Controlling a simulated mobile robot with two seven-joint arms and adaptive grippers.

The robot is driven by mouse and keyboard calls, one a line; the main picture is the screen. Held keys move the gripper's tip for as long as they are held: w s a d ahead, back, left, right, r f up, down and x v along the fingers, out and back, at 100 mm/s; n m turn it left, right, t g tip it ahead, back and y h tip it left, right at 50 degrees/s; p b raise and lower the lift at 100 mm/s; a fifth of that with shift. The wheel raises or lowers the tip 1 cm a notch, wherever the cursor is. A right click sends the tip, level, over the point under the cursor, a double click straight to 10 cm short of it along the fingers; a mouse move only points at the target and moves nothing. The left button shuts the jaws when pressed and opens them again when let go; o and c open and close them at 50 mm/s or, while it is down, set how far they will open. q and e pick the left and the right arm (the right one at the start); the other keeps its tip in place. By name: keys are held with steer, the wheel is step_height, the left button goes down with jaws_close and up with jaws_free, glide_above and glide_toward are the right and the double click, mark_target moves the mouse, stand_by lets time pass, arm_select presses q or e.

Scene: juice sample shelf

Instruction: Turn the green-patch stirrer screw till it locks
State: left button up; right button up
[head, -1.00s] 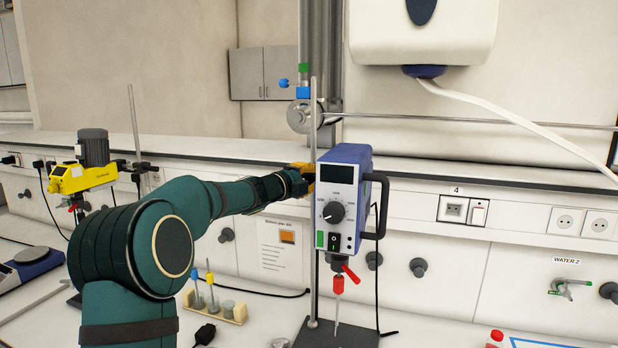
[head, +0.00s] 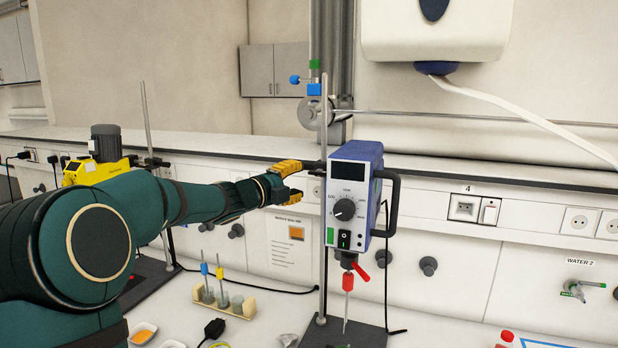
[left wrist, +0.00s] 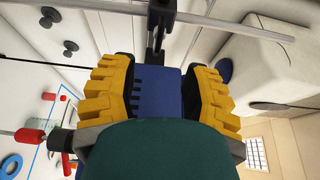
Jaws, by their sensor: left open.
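The green-patch stirrer (head: 357,190) is a blue box with a pale front panel, a dial and a small green patch (head: 330,236) at the panel's lower left. It hangs on an upright metal rod (head: 324,255). A dark clamp part (head: 313,166) shows beside the rod at the stirrer's upper left; I cannot make out the screw head. My left gripper (head: 299,182) is open, its yellow fingers just left of the rod and clamp. In the left wrist view the gripper's fingers (left wrist: 158,75) stand apart, with a dark clamp piece (left wrist: 158,25) ahead between them. My right gripper is not seen.
A yellow stirrer (head: 88,172) stands at the left behind my arm. A small rack (head: 240,312) with sticks sits on the bench. A black handle (head: 394,205) juts from the stirrer's right side. A red-tipped shaft (head: 348,282) hangs below it.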

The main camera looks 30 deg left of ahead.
arm_select(q)
steer(key=s, duration=0.2)
steer(key=shift+s+a, duration=0.2)
steer(key=shift+s, duration=0.15)
stand_by(0.4)
